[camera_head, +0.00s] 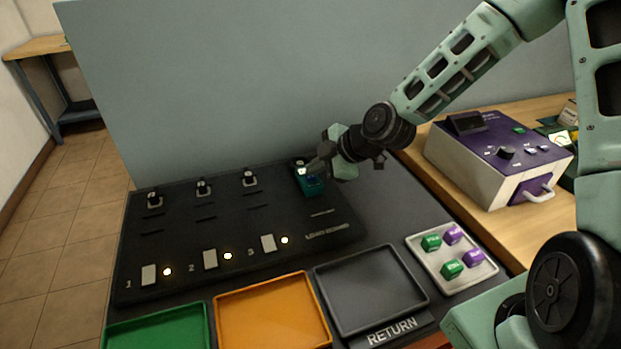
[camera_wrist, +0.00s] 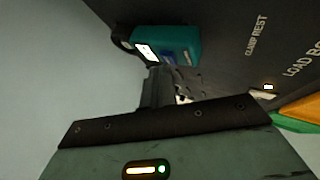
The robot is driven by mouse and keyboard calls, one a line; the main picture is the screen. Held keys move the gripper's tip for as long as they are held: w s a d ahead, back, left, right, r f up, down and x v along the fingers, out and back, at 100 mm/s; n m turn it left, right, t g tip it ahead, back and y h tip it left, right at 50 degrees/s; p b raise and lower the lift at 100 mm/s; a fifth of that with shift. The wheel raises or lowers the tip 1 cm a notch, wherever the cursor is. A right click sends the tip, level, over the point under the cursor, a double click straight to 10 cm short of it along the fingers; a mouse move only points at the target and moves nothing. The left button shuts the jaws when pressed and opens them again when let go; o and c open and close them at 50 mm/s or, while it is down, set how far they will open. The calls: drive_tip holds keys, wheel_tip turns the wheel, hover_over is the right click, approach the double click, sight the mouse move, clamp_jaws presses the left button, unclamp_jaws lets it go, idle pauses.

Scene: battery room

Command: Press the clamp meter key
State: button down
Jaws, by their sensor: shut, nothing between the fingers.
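The clamp meter (camera_head: 312,186) is a small teal device with a pale display at the back right of the black load board. In the wrist view the clamp meter (camera_wrist: 180,45) is near the top centre, with its lit white display and the "CLAMP REST" lettering to its right. My gripper (camera_head: 312,168) is shut and empty, its tips at the upper part of the meter. In the wrist view my gripper (camera_wrist: 158,75) points at the meter; I cannot tell whether the tips touch it. The key itself is hidden or too small to tell.
The black load board (camera_head: 190,235) has three numbered stations with white switches and lit lamps. Green, orange (camera_head: 322,338) and grey "RETURN" (camera_head: 425,300) trays lie in front. A plate of green and purple blocks (camera_head: 485,268) and a purple-topped instrument (camera_head: 480,140) stand right. A grey panel rises behind.

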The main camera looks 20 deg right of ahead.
sight(315, 178)
drive_tip(key=shift+f+b, duration=0.3)
drive_tip(key=shift+f, duration=0.05)
idle(0.6)
drive_tip(key=shift+r, duration=0.1)
drive_tip(key=shift+r+p, duration=0.65)
drive_tip(key=shift+r, duration=0.1)
wheel_tip(315, 178, up, 5)
drive_tip(key=p, duration=0.4)
idle(0.9)
